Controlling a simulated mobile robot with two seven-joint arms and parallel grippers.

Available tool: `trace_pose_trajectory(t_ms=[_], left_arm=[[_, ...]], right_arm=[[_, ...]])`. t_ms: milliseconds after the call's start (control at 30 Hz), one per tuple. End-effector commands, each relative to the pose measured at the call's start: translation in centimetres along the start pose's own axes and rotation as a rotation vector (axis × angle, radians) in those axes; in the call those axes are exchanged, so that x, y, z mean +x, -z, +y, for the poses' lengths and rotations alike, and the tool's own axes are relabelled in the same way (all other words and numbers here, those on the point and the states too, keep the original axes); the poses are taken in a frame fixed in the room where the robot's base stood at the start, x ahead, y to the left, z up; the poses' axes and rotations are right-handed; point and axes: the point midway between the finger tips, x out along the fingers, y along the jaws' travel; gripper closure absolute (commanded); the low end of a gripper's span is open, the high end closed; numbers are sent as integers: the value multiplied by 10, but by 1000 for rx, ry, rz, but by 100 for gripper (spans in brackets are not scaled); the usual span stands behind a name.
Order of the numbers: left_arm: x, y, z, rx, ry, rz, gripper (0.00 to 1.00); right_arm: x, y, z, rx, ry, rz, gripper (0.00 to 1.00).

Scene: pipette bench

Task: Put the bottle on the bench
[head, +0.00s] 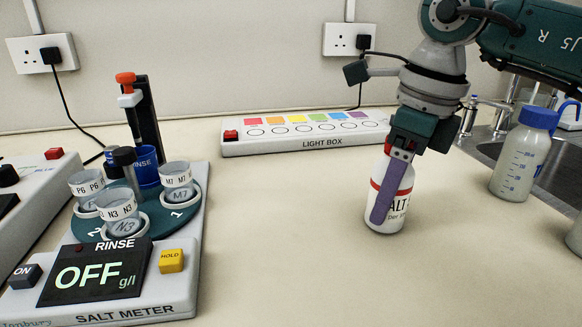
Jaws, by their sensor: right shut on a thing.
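A white bottle (399,206) with a red band and dark lettering that reads partly "ALT" is upright at the right of the middle in the head view. Its base is at the bench top (290,240); I cannot tell whether it touches. My right gripper (389,190) comes down from above and is shut on the bottle. A purple finger lies across the bottle's front and hides part of its label. The bottle's top is hidden by the gripper. My left gripper is not in view.
A salt meter (185,262) with several labelled cups stands at the left. A light box (305,143) lies at the back wall. A blue-capped bottle (515,168) stands by the sink (560,160) at the right. The bench middle is clear.

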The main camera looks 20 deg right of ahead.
Motion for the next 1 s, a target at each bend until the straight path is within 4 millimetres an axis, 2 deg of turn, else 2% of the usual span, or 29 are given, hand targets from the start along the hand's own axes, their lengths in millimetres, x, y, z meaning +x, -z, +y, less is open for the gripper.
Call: trace_pose_trajectory(t_ms=[100,133,367,600,733,867,1000], left_arm=[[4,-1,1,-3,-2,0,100],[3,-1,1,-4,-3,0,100],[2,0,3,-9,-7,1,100],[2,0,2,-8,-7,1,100],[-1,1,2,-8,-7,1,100],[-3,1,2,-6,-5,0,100],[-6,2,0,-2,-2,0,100]], right_arm=[[4,0,0,0,1,-1,100],[3,0,0,0,0,0,34],[3,0,0,0,0,0,9],[2,0,0,0,0,0,7],[-6,-1,0,0,1,-2,7],[-29,-1,-1,-1,4,-5,7],[-62,-1,-1,-1,5,-5,7]])
